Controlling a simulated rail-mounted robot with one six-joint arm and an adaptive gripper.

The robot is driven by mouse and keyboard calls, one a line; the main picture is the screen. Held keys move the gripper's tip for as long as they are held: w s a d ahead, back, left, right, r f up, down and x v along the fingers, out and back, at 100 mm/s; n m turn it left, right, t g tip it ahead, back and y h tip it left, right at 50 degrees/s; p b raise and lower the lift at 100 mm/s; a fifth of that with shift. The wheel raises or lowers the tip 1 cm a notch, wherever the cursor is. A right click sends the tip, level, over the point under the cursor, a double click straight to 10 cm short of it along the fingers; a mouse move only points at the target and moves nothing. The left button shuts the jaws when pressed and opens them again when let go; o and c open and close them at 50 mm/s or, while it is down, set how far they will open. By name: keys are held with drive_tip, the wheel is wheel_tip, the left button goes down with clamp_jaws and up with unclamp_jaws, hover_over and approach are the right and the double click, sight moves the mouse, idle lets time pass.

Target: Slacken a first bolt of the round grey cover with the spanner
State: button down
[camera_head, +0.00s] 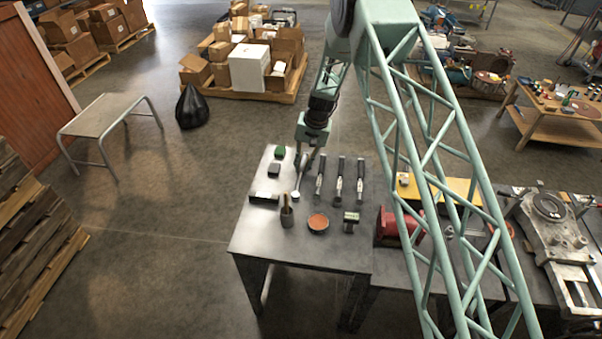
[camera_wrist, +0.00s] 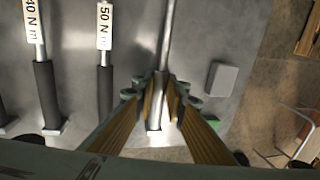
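A bare metal bar-like tool, which looks like the spanner (camera_head: 299,183), lies on the grey table below my gripper (camera_head: 304,163). In the wrist view its shaft (camera_wrist: 168,35) runs down between the two yellow-padded fingers of my gripper (camera_wrist: 161,88). The fingertips stand on either side of the shaft, very near it; whether they press on it I cannot tell. At the far right of the head view a round grey cover (camera_head: 549,206) with a dark ring sits on a grey metal casting (camera_head: 560,240). Its bolts are too small to make out.
Torque wrenches (camera_head: 340,182) with black handles lie right of my gripper; wrist-view labels (camera_wrist: 104,22) read 40 and 50 N m. The grey table (camera_head: 262,240) also holds a tool cup (camera_head: 287,216), an orange-topped round dish (camera_head: 318,222) and small blocks. A red part (camera_head: 388,228) stands further right.

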drive_tip(key=shift+r, duration=0.1)
idle(0.3)
drive_tip(key=shift+r, duration=1.7)
drive_tip(key=s+d, duration=0.3)
drive_tip(key=d, duration=0.1)
drive_tip(key=s+d+r, duration=0.1)
drive_tip(key=s+d, duration=0.2)
drive_tip(key=d, duration=0.1)
drive_tip(key=s+d, duration=0.4)
drive_tip(key=shift+s+d+r+p, duration=0.1)
drive_tip(key=shift+d+r+p, duration=0.1)
drive_tip(key=shift+p, duration=0.1)
drive_tip(key=s+d+r, duration=0.3)
drive_tip(key=d+r, duration=0.3)
drive_tip(key=r, duration=0.2)
drive_tip(key=s+d+r+n, duration=0.1)
drive_tip(key=s+d+r, duration=0.3)
drive_tip(key=d+r, duration=0.3)
drive_tip(key=shift+s+d+r, duration=0.15)
drive_tip(key=shift+d+r, duration=0.15)
drive_tip(key=shift+r, duration=0.5)
drive_tip(key=shift+d, duration=0.1)
